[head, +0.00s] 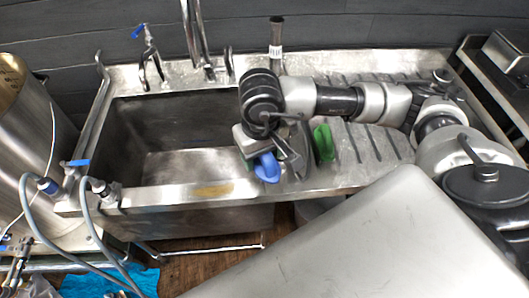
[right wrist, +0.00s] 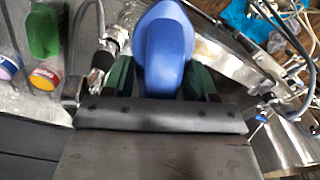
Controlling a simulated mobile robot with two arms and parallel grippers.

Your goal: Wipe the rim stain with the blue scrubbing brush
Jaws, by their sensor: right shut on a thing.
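The rim stain (head: 213,190) is a yellow-brown smear on the front rim of the steel sink (head: 150,197). My right gripper (head: 258,152) is above the sink's front right corner, to the right of the stain. It is shut on the blue scrubbing brush (head: 267,168). In the right wrist view the brush (right wrist: 165,50) sits between the green fingers and extends beyond them; its grasped part is hidden. The brush is apart from the stain in the head view. My left gripper is out of view.
A green object (head: 323,143) lies on the ribbed drainboard (head: 358,140) right of the brush. The faucet (head: 195,40) stands behind the basin. Valves with hoses (head: 100,187) are at the front left corner, beside a steel vessel (head: 38,130). A blue cloth (head: 115,283) lies below.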

